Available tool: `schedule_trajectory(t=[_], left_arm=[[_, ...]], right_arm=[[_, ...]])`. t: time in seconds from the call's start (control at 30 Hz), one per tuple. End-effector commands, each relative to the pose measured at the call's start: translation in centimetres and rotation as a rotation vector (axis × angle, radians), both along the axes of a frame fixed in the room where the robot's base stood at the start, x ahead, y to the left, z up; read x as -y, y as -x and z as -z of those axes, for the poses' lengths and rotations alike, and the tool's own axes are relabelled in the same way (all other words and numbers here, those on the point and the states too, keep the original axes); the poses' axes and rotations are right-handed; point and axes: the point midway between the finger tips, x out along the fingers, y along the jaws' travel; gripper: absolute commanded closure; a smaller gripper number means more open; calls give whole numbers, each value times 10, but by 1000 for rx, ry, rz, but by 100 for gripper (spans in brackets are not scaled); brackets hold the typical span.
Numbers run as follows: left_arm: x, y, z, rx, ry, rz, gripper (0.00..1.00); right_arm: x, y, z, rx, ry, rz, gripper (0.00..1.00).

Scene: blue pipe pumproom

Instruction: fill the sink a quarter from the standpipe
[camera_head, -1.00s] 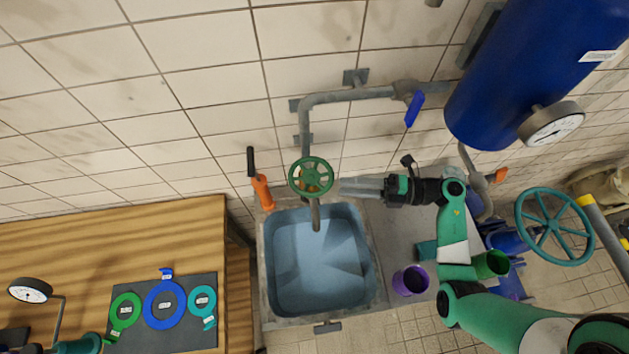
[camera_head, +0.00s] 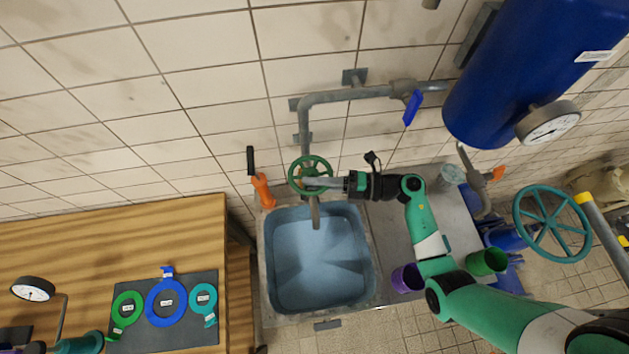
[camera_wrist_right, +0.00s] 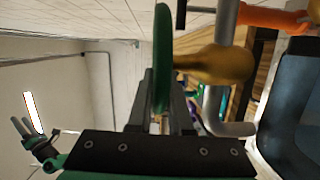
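The green handwheel (camera_head: 300,163) sits on the grey standpipe (camera_head: 304,125), above the sink's back edge. The blue sink (camera_head: 285,260) lies below the pipe's spout (camera_head: 315,214). No stream shows at the spout, and I cannot tell whether water lies in the basin. My right gripper (camera_head: 318,182) reaches the wheel from the right. In the right wrist view, its fingers (camera_wrist_right: 165,105) sit close on both sides of the wheel's rim (camera_wrist_right: 162,50) and look shut on it. My left gripper (camera_wrist_right: 23,125) shows small in the right wrist view, its fingers apart and empty.
A blue lever (camera_head: 412,107) is on the pipe near a blue tank (camera_head: 515,75). An orange-handled tool (camera_head: 263,191) stands left of the wheel. Purple (camera_head: 406,278) and green (camera_head: 487,262) cups stand right of the sink. A wooden table (camera_head: 120,235) holds ring tags on a dark mat.

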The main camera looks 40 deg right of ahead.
Motion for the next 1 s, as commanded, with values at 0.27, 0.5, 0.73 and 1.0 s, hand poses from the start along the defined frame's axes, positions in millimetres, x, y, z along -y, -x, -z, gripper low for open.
schedule_trajectory(t=[0.27, 0.5, 0.73, 1.0], left_arm=[[0, 0, 0, 0, 0, 0, 55], [0, 0, -9, 0, 0, 0, 55], [0, 0, -31, 0, 0, 0, 55], [0, 0, -54, 0, 0, 0, 55]], right_arm=[[0, 0, -1, 1, -1, 0, 100], [-1, 0, -3, -1, -3, 33, 100], [-5, 0, -6, -2, -3, 148, 100], [-10, -3, -4, -2, -1, 339, 100]])
